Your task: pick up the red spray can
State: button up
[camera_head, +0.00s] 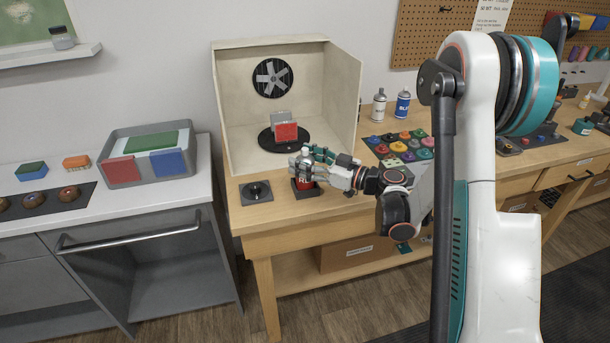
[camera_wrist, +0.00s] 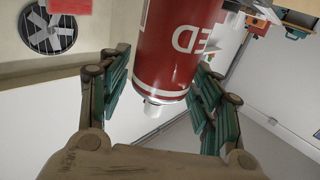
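The red spray can (camera_head: 303,181) stands upright in a dark square holder (camera_head: 304,193) at the front edge of the wooden bench. My gripper (camera_head: 312,155) is at the can, with its fingers around the upper part. In the wrist view the can (camera_wrist: 178,45) shows upside down, with white "ED" lettering and a pale top. It lies between the teal finger pads of my gripper (camera_wrist: 162,78). A narrow gap shows beside the left pad; contact at the right pad is unclear. The fingers look open around the can.
An empty dark holder (camera_head: 257,192) sits left of the can. Behind is a spray booth (camera_head: 341,100) with a fan and a red-faced block (camera_head: 286,132) on a turntable. White (camera_head: 379,105) and blue (camera_head: 403,104) cans stand right, behind colourful pucks (camera_head: 408,143).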

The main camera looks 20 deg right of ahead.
grip_shut()
notch_tip(320, 180, up, 20)
jog(key=f+p, duration=0.1)
jog(key=p, duration=0.6)
jog(key=w+f+m+t+h, duration=0.3)
jog(key=f+m+t+h, duration=0.2)
jog(key=h, duration=0.7)
notch_tip(320, 180, down, 2)
jog(key=m, duration=0.4)
jog(key=shift+a+f+h, duration=0.15)
jog(key=shift+f+h, duration=0.1)
jog(key=shift+h, duration=0.15)
